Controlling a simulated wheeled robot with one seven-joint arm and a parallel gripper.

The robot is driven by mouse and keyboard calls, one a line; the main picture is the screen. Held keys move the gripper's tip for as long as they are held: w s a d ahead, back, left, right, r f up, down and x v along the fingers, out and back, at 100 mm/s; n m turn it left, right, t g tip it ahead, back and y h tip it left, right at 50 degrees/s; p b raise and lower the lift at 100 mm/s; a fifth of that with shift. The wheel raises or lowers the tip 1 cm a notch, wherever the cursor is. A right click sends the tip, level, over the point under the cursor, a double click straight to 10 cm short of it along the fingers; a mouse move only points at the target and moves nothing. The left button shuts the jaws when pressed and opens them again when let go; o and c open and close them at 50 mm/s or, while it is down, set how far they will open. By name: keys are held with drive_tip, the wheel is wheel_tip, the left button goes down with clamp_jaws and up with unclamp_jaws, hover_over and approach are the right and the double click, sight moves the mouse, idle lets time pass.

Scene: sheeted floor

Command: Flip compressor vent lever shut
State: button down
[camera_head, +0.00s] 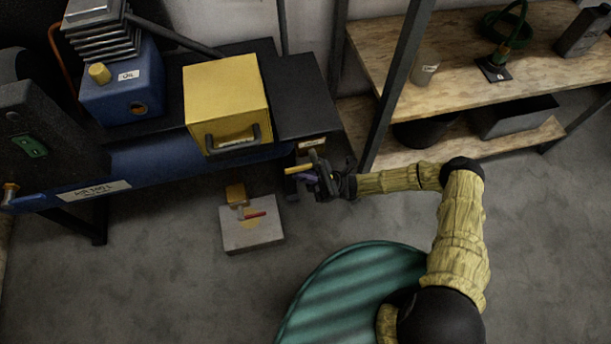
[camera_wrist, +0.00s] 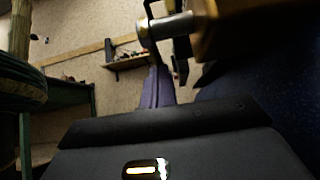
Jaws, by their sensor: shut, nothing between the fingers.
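The compressor's blue tank (camera_head: 165,165) lies across the left of the head view. In the wrist view my purple gripper fingers (camera_wrist: 154,88) are together. A yellow-brown block (camera_wrist: 245,28) with a metal stem (camera_wrist: 168,28) looms close above them, probably the lever. The lever's pivot is hidden.
A yellow case (camera_head: 226,98) sits above the tank. A wooden shelf (camera_head: 390,60) with a dark upright stands behind my arm.

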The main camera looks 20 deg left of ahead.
drive_tip(key=shift+r, duration=0.2)
drive_tip(key=shift+f, duration=0.1)
idle(0.4)
drive_tip(key=shift+f+b, duration=0.6)
drive_tip(key=shift+b, duration=0.05)
drive_tip(key=s+a+f+b+v, duration=0.1)
drive_tip(key=b+v, duration=0.8)
drive_tip(key=v, duration=0.3)
